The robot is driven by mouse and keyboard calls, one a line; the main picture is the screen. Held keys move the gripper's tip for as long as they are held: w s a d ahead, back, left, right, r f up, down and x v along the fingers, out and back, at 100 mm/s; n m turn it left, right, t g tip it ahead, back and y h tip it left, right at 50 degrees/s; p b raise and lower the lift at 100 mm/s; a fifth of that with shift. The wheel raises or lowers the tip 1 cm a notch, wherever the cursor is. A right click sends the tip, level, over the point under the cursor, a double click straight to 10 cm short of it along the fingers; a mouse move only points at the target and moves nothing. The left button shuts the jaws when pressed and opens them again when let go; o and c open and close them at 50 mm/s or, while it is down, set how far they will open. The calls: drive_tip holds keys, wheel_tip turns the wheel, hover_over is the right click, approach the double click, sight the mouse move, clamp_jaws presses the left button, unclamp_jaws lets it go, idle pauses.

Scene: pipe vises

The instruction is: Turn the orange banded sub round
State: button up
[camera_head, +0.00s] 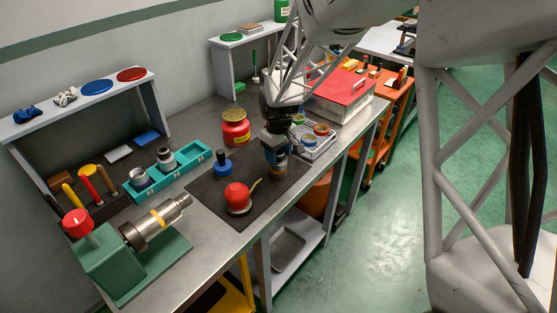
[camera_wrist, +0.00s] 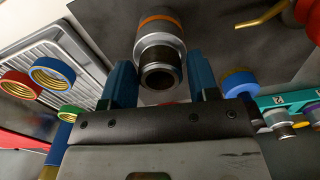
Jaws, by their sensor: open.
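The orange banded sub (camera_wrist: 160,45) is a steel cylinder with an orange band around its far, wider end. Its narrower dark open end faces my gripper in the wrist view. My gripper (camera_wrist: 160,82) is open, with one blue finger on each side of the sub's near end; I cannot tell whether either touches it. In the head view my gripper (camera_head: 277,168) is low over the right part of the dark mat (camera_head: 205,190), and it largely hides the sub.
A blue-topped item (camera_head: 222,163) and a red oil can (camera_head: 238,197) stand on the mat. A red jar (camera_head: 235,127) is behind. A tray with coloured rings (camera_head: 318,143) is close on the right. A teal rack (camera_head: 185,166) and green vise (camera_head: 125,262) holding a pipe are left.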

drive_tip(key=shift+n, duration=0.3)
drive_tip(key=n, duration=0.4)
drive_tip(key=shift+c, duration=0.5)
drive_tip(key=c, duration=0.7)
drive_tip(key=shift+r, duration=0.15)
drive_tip(key=shift+m, duration=2.3)
